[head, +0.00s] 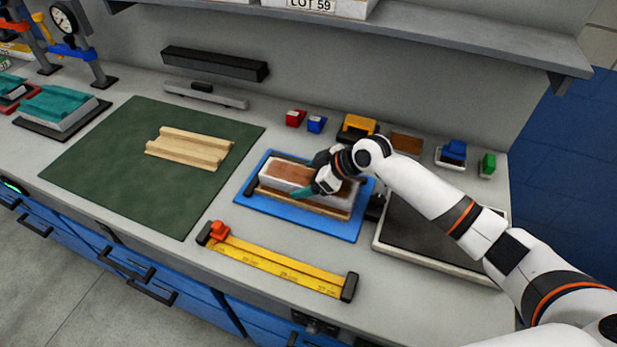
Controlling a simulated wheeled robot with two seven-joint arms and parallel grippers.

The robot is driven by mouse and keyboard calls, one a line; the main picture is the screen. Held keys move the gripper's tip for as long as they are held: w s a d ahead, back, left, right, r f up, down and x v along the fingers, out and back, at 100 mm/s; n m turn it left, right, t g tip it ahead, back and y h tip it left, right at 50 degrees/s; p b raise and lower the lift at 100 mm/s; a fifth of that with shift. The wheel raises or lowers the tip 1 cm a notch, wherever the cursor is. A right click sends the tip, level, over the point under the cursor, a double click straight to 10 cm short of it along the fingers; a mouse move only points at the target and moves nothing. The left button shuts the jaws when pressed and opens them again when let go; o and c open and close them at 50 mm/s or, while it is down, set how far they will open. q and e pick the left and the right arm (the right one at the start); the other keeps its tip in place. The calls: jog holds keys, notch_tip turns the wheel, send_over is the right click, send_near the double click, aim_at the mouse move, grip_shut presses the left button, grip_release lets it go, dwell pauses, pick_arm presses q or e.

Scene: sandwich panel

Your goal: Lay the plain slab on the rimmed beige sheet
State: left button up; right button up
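A beige sheet (188,150) with raised long edges lies on the green mat (110,165) at the left, with nothing on it. A pale grey-white slab (272,181) with a brown top lies on the blue mat (245,200) at the centre. A beige edge shows along the front of the slab. My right gripper (305,191) is over the slab's right half, its teal fingertip at the slab's front side. The gripper and wrist hide part of the slab, and whether the fingers are closed on it cannot be told. My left gripper is not in view.
A yellow ruler (280,266) with a red slider lies in front of the blue mat. A dark-topped tray (425,238) is under my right arm. Small coloured blocks (317,123) and a black bar (215,63) are at the back. A shelf (450,35) overhangs the bench.

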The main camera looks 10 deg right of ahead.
jog(key=shift+r, duration=0.25)
jog(key=shift+s+d+r, duration=0.1)
jog(key=shift+d+r, duration=0.1)
jog(key=shift+d, duration=0.1)
jog(key=b+v, duration=0.1)
jog(key=v, duration=1)
jog(key=shift+s+r, duration=0.1)
jog(key=shift+s, duration=0.05)
